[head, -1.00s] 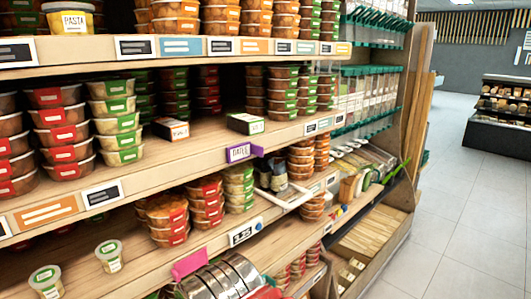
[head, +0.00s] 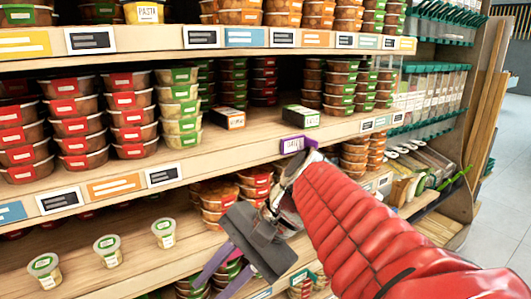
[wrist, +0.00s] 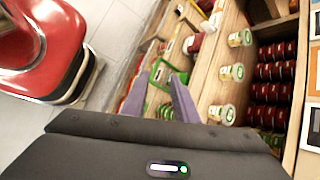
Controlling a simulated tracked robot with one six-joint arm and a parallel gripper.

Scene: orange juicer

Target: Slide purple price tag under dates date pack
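A purple price tag (head: 298,144) with a white label hangs on the front edge of the middle shelf, just above my wrist; the lettering is hard to read now. Two small packs stand behind that edge: a black pack with a green side (head: 300,116) and one with an orange side (head: 229,117). I cannot tell which holds dates. My gripper (head: 208,288) points down to the left over the lower shelf, below the tag. Its two purple fingers are apart, with nothing held; the wrist view also shows the gripper (wrist: 164,64) open. The tag is not clearly visible there.
Stacked red-labelled tubs (head: 133,112) and green-labelled tubs (head: 179,108) fill the middle shelf's left. Bare shelf lies before the two packs. My red arm hides part of the lower shelves.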

